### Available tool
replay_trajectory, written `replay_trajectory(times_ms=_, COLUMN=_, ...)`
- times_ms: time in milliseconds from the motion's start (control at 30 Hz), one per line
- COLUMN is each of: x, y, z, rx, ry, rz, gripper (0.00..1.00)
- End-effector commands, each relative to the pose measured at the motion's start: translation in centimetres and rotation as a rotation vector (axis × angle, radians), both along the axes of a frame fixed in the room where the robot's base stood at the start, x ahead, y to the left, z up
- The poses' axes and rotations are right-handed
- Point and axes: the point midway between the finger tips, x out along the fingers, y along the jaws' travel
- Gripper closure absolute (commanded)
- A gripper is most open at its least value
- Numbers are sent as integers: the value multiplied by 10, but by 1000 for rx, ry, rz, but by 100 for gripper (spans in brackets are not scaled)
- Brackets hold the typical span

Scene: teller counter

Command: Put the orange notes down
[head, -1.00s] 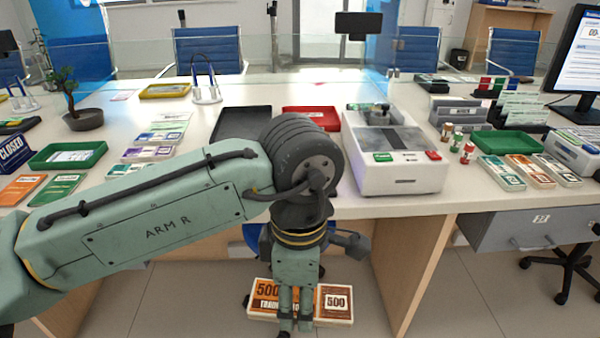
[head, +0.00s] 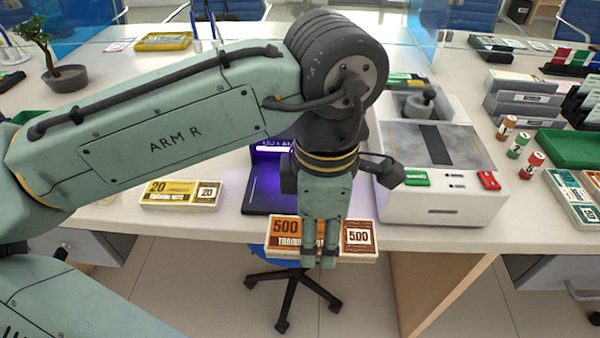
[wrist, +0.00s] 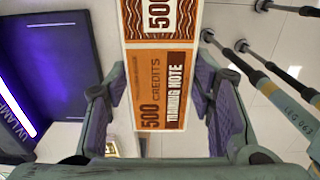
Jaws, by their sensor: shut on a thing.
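The orange notes (head: 283,240) are a bundle marked 500 and "Training note". My gripper (head: 320,262) is shut on them and holds them level at the counter's front edge, in front of the UV lamp unit. In the wrist view the orange notes (wrist: 160,80) lie between my two fingers (wrist: 160,120), running up out of the frame. My fingers and wrist cover the middle of the bundle in the head view. Floor shows beneath the notes in both views.
A black UV lamp unit (head: 258,195) glows purple behind the notes. A yellow 20 note bundle (head: 182,194) lies on the counter (head: 125,215) to the left. A white machine (head: 440,205) stands right. A chair base (head: 292,285) is below.

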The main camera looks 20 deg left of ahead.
Motion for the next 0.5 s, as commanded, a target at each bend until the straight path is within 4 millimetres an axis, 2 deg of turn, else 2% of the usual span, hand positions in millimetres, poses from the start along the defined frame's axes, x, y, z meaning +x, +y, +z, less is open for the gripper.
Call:
replay_trajectory(times_ms=400, x=88, y=62, z=-8, rx=-2, ry=2, rz=3, gripper=80)
replay_trajectory(times_ms=500, x=105, y=74, z=-10, rx=0, ry=1, rz=3, gripper=80)
